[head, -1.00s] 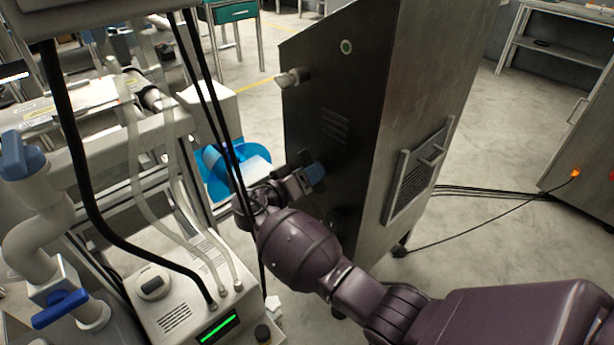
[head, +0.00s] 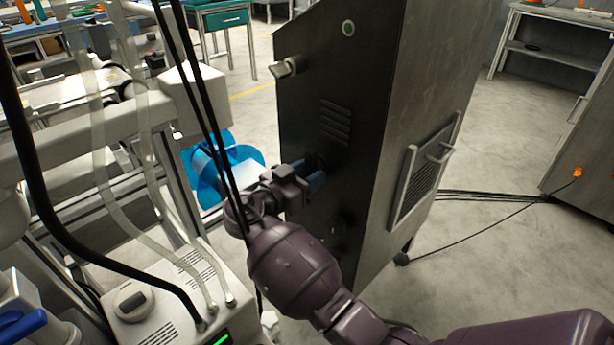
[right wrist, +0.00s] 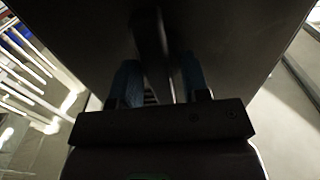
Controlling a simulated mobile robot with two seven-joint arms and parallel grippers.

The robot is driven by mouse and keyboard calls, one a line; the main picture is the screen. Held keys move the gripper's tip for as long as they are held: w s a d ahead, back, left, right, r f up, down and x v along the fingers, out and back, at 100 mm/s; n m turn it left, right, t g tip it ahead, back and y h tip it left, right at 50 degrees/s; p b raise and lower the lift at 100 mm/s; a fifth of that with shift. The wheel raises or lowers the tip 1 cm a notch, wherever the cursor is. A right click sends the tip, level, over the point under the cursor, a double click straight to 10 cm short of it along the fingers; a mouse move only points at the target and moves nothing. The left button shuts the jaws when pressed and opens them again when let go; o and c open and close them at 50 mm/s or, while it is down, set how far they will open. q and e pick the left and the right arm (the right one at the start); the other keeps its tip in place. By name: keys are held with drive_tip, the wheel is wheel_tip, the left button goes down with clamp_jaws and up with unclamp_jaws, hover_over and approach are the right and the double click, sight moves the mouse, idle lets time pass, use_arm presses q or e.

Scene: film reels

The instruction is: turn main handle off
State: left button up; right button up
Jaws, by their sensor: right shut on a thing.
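A tall dark metal cabinet (head: 365,60) stands in the middle of the head view. My right gripper (head: 314,180) is at its dark front face, below the vent slots. In the right wrist view, its two blue fingers (right wrist: 157,85) stand on either side of a dark upright bar (right wrist: 151,45), which appears to be the main handle. The gripper is shut on this dark handle. Its shape is mostly hidden by the fingers and shadow, so I cannot tell its setting. A silver knob (head: 290,67) sticks out higher on the same face. My left gripper is not in view.
Black cables (head: 200,100) hang close to my right wrist. A white machine with hoses (head: 160,300) stands at the lower left, and a blue round part (head: 245,155) is behind the wrist. Open floor (head: 500,140) lies right of the cabinet.

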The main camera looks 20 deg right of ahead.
idle(0.4)
drive_tip(key=o, duration=0.6)
drive_tip(key=shift+c, duration=0.2)
drive_tip(key=shift+s+a, duration=0.2)
drive_tip(key=shift+a, duration=0.35)
use_arm(q)
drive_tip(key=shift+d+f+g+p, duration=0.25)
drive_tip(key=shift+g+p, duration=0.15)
drive_tip(key=shift+p, duration=0.4)
use_arm(e)
drive_tip(key=v, duration=0.9)
drive_tip(key=shift+s+a, duration=0.15)
drive_tip(key=shift+a, duration=0.2)
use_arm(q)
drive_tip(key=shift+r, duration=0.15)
